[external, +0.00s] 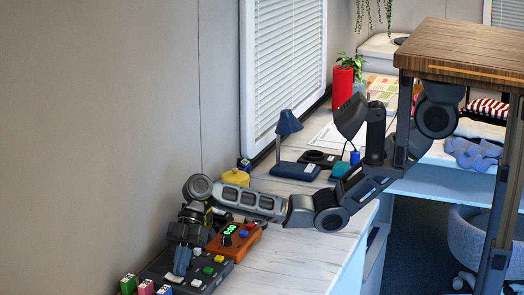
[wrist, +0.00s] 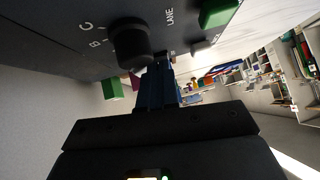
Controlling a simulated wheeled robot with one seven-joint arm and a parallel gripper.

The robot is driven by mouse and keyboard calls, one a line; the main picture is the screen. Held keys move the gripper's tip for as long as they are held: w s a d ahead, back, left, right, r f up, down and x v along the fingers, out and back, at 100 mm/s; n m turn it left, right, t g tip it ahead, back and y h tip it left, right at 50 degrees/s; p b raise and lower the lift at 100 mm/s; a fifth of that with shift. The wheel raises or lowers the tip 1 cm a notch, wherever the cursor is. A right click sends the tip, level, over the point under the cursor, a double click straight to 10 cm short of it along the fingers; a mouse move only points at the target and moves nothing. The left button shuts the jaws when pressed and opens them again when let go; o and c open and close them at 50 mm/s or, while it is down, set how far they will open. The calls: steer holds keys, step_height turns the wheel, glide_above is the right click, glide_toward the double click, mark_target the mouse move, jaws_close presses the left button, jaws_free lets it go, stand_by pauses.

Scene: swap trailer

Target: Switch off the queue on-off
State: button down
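In the wrist view the panel (wrist: 60,40) fills the top, with a black rotary knob (wrist: 131,42), the letters C and B, the word LANE and a green button (wrist: 218,13). No label reading queue is legible, so I cannot tell which control is the queue on-off. My gripper (external: 181,270) points down over the panel. In the wrist view its blue fingers (wrist: 160,72) look together, with tips close beside the knob; contact is unclear.
An orange box (external: 246,246) with a green display stands just behind the panel. A yellow pot (external: 236,177) and blue lamp (external: 287,140) stand farther back. The counter right of the panel is clear.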

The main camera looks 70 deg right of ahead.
steer(key=shift+s+f, duration=0.15)
steer(key=shift+f, duration=0.45)
steer(key=shift+w+b, duration=0.2)
steer(key=shift+b, duration=0.15)
steer(key=shift+w+r+b, duration=0.25)
steer(key=shift+w+b, duration=0.1)
steer(key=shift+w, duration=0.25)
steer(key=shift+w+f, duration=0.1)
steer(key=r, duration=0.1)
steer(key=w+r+p, duration=0.1)
steer(key=r, duration=0.1)
steer(key=r+p, duration=0.1)
steer(key=r, duration=0.1)
steer(key=shift+w+d, duration=0.2)
steer(key=shift+w, duration=0.15)
steer(key=w+v, duration=0.1)
steer(key=v, duration=0.8)
steer(key=shift+w+d, duration=0.15)
steer(key=shift+w, duration=0.05)
